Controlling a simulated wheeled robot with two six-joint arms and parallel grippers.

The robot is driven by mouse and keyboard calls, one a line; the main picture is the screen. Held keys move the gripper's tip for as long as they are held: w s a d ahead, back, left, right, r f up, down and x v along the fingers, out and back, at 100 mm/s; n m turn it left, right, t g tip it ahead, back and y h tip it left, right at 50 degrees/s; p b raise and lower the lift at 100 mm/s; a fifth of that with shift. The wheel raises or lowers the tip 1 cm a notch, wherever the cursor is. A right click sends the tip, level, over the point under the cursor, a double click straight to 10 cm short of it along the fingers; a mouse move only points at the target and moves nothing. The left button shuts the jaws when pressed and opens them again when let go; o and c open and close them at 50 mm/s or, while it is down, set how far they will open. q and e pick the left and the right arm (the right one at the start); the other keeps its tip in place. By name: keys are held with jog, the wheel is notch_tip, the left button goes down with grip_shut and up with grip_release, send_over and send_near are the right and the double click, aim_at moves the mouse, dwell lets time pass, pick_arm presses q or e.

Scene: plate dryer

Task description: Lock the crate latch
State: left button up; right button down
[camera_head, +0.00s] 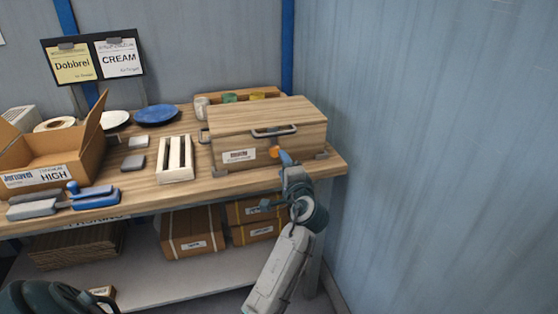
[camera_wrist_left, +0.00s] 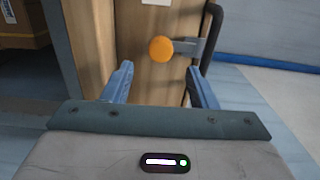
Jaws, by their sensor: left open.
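The wooden crate (camera_head: 235,122) stands on the workbench with its lid down and a handle (camera_head: 273,132) on its front. An orange latch knob (camera_head: 274,151) shows on the crate's front, just below the handle. In the left wrist view the orange knob (camera_wrist_left: 160,49) sits on a grey latch arm (camera_wrist_left: 190,46), beside the dark handle (camera_wrist_left: 211,35). My left gripper (camera_head: 286,158) is at the crate's front, by the knob. Its blue fingers (camera_wrist_left: 161,84) are open and empty, one on each side below the knob, apart from it. My right gripper is not in view.
On the workbench (camera_head: 200,188) to the left are a white slatted rack (camera_head: 175,158), an open cardboard box (camera_head: 45,158), blue-handled tools (camera_head: 95,197) and a blue plate (camera_head: 156,115). A blue-grey wall (camera_head: 430,150) rises at the right.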

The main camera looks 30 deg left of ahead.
pick_arm(q)
jog(key=shift+v, duration=1.95)
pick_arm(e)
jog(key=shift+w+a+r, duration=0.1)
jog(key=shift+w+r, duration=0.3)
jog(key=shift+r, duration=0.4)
